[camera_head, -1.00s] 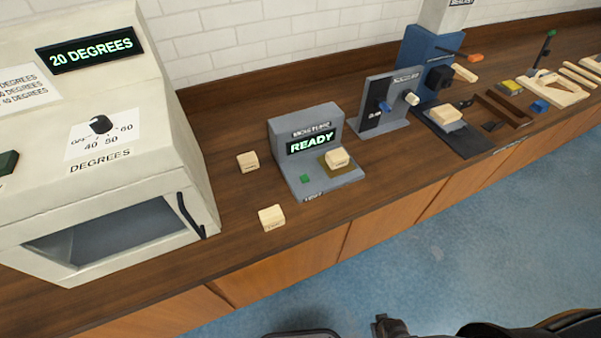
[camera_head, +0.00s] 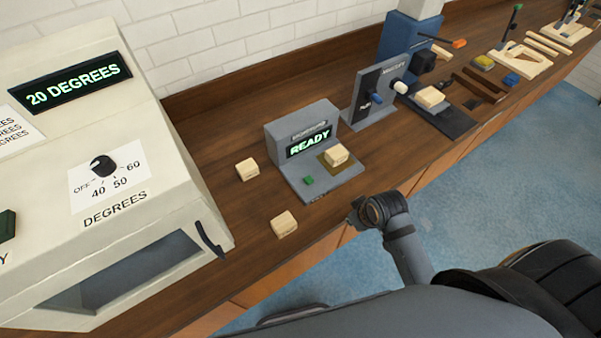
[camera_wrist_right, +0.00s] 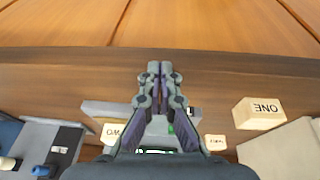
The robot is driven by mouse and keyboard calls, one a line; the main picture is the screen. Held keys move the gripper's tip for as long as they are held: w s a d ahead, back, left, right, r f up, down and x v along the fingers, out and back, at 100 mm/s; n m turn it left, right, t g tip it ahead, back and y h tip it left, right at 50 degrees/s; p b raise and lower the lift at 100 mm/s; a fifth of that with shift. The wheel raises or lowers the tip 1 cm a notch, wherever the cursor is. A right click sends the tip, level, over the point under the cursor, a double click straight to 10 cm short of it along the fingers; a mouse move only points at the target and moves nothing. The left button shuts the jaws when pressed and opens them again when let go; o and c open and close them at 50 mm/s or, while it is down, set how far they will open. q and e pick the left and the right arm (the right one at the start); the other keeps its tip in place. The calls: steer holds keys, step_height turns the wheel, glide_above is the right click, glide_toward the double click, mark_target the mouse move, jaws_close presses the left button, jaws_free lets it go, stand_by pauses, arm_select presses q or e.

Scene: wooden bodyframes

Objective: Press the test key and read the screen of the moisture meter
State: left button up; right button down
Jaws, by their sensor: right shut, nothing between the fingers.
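The grey moisture meter (camera_head: 287,127) stands on the wooden counter. Its lit screen (camera_head: 309,143) reads READY in green. The green test key (camera_head: 309,181) is on the front left of its base. A pale wooden block (camera_head: 336,154) sits on the meter's pad, right of the key. My right gripper (camera_head: 356,214) is near the counter's front edge, in front of the meter and apart from it. In the right wrist view the right gripper (camera_wrist_right: 161,72) is shut and empty, partly hiding the meter's base and the green key (camera_wrist_right: 171,129). My left gripper is out of view.
Two loose wooden blocks lie left of the meter, one at the back (camera_head: 247,169) and one in front (camera_head: 284,224), marked ONE in the wrist view. A cream oven (camera_head: 175,165) reading 20 DEGREES stands left. A grey panel device (camera_head: 365,95) stands right.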

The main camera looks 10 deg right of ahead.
mark_target(311, 179)
steer(key=r, duration=0.1)
steer(key=w+a+r+n, duration=0.1)
steer(key=a+r+n, duration=0.1)
steer(key=shift+w+r+y, duration=0.3)
steer(key=shift+w+y, duration=0.1)
steer(key=w+a+n+y, duration=0.1)
steer(key=w+n, duration=0.1)
steer(key=w+a+r+n, duration=0.1)
steer(key=w+n, duration=0.1)
steer(key=w+a+r+n+y, duration=0.1)
steer(key=n, duration=0.1)
steer(key=shift+w+a+t+y, duration=0.25)
steer(key=shift+w+t+y, duration=0.05)
steer(key=shift+w, duration=0.1)
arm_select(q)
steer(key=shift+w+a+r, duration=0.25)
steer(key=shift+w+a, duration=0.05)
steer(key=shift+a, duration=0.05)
arm_select(e)
steer(key=w+a+r+n+y, duration=0.2)
steer(key=w+r+n+y, duration=0.2)
steer(key=w+r+n, duration=0.3)
steer(key=w+n, duration=0.1)
steer(key=n, duration=0.1)
steer(key=shift+a+r+n, duration=0.15)
steer(key=shift+a+n, duration=0.15)
steer(key=shift+w+d, duration=0.1)
